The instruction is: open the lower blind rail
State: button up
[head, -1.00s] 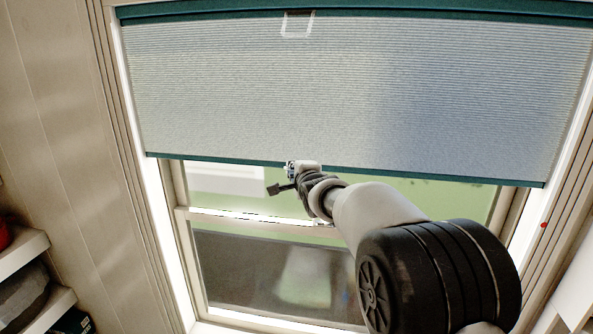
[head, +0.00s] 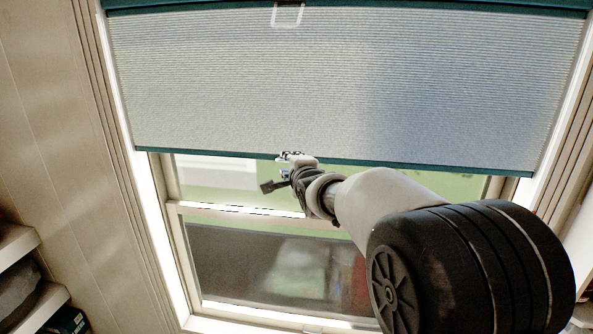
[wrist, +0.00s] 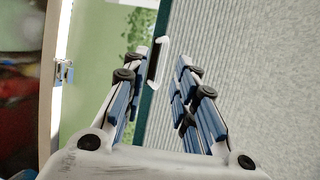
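The pale pleated blind (head: 330,80) covers the upper part of the window. Its lower rail (head: 420,167) is a thin teal bar along the bottom edge, hanging partway down the window. In the wrist view the lower rail (wrist: 149,110) runs as a dark teal strip between my fingers, with a small white handle (wrist: 155,84) on it. My gripper (wrist: 164,62) is open, one finger on each side of the handle, with gaps visible. In the head view my gripper (head: 290,157) is at the rail, left of its middle. My arm hides part of the rail's surroundings.
A teal upper rail (head: 400,6) with a clear handle (head: 288,13) runs along the top. Below the blind are the window sash (head: 240,210) and glass. A metal latch (wrist: 64,72) shows in the wrist view. Shelves (head: 20,245) stand at the lower left.

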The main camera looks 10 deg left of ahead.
jog(key=v, duration=0.8)
jog(key=shift+w, duration=0.1)
jog(key=s+d+f+n+g+h+b, duration=0.25)
jog(key=s+d+f+b, duration=0.35)
jog(key=s+d+f, duration=0.3)
jog(key=s+d+f+n+g+h+b, duration=0.15)
jog(key=s+d+f+n+b, duration=0.25)
jog(key=s+d+f+b, duration=0.45)
jog(key=s+d+f+n+g+h+b, duration=0.1)
jog(key=s+d+f+n+g+b, duration=0.1)
jog(key=s+f, duration=0.7)
jog(key=s+d+f+n+g+h+b, duration=0.1)
jog(key=s+d+f+n+g+b, duration=0.2)
jog(key=s, duration=1.1)
jog(key=d+f+n+b, duration=0.2)
jog(key=d+f+b, duration=0.2)
jog(key=d+f, duration=0.2)
jog(key=shift+s+h, duration=0.2)
jog(key=shift+h, duration=0.2)
jog(key=shift+f, duration=0.15)
